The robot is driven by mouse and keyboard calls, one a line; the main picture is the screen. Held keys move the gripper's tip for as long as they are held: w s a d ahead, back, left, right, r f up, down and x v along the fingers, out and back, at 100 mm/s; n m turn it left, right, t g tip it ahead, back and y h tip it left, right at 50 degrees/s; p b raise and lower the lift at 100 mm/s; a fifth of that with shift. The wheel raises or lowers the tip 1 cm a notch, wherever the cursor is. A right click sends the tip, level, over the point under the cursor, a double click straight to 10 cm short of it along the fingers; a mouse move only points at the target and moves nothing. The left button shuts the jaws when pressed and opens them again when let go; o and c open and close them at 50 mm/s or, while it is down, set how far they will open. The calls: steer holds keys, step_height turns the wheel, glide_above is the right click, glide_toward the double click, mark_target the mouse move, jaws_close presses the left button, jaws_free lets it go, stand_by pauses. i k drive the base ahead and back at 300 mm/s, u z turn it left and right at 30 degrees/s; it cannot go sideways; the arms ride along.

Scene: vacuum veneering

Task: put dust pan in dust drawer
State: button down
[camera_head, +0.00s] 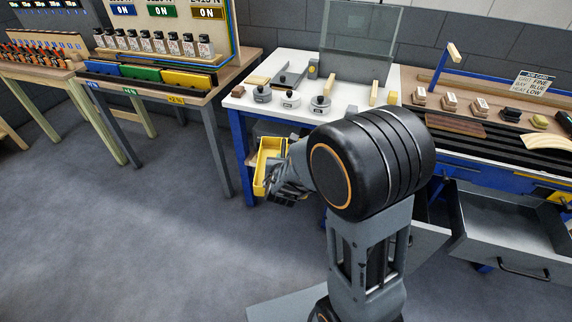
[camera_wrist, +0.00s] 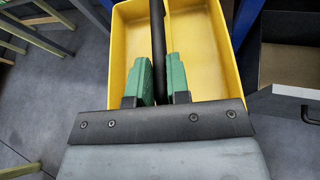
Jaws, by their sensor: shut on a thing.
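The yellow dust pan (camera_head: 268,152) hangs in the air in front of the white-topped table in the head view. In the wrist view the yellow pan (camera_wrist: 208,45) fills the upper middle, with a dark bar-like handle running between my green fingers. My gripper (camera_wrist: 160,75) is shut on that handle. In the head view my gripper (camera_head: 280,187) is partly hidden by my wrist. A grey drawer (camera_head: 505,222) stands open at the lower right. Another open drawer (camera_head: 430,238) beside it is partly hidden by my arm. I cannot tell which is the dust drawer.
In the wrist view an open grey drawer (camera_wrist: 292,75) lies right of the pan, apart from it. The white-topped table (camera_head: 248,102) and the blue bench (camera_head: 490,158) stand behind my arm. Grey floor (camera_head: 120,235) is clear at left.

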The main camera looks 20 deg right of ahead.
mark_target(502, 235)
steer(key=u, duration=2.05)
steer(key=k, duration=1.8)
steer(key=z, duration=1.95)
steer(key=i, duration=0.5)
steer(key=z, duration=0.1)
